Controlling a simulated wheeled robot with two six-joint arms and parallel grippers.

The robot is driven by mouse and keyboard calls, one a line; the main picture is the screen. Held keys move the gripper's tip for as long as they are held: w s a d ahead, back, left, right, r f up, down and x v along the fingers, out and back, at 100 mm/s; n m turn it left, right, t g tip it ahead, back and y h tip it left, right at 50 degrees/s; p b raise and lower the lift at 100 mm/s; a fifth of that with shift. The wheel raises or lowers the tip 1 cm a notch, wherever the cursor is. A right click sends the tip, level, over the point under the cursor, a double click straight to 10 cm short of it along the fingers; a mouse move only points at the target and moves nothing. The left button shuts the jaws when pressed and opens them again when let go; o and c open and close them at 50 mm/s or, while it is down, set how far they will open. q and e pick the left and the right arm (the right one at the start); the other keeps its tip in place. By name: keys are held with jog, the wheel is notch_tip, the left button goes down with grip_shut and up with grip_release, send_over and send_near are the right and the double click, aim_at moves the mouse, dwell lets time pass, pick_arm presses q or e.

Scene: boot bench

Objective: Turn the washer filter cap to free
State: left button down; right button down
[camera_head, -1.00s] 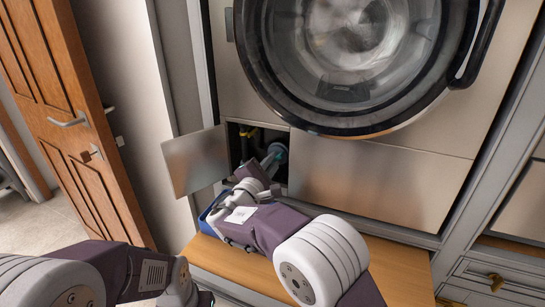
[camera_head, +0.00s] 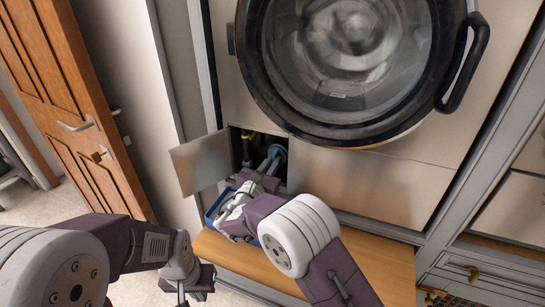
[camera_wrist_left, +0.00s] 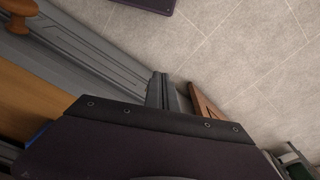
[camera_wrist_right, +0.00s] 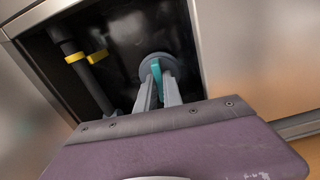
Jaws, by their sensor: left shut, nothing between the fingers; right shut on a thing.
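The washer filter cap (camera_head: 280,150) is a grey disc with a teal grip bar, inside the dark open compartment low on the washer front. The right wrist view shows its grey disc (camera_wrist_right: 148,65) and teal bar (camera_wrist_right: 157,76) up close. My right gripper (camera_wrist_right: 158,88) is shut on the teal bar, one finger on each side; it also shows in the head view (camera_head: 268,167). The bar stands nearly upright in the right wrist view. My left gripper (camera_head: 181,293) is shut and empty, away from the washer at lower left; its closed fingers (camera_wrist_left: 159,90) point over the floor.
A small access flap (camera_head: 200,163) stands open left of the compartment. A blue tray (camera_head: 214,206) sits below the opening, on the wooden bench (camera_head: 235,257). A dark hose with a yellow clip (camera_wrist_right: 97,56) runs left of the cap. The washer door (camera_head: 345,130) is above.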

jog(key=shift+n+p, duration=0.35)
jog(key=shift+n, duration=0.05)
dwell(0.4)
jog(key=c, duration=1.5)
grip_release()
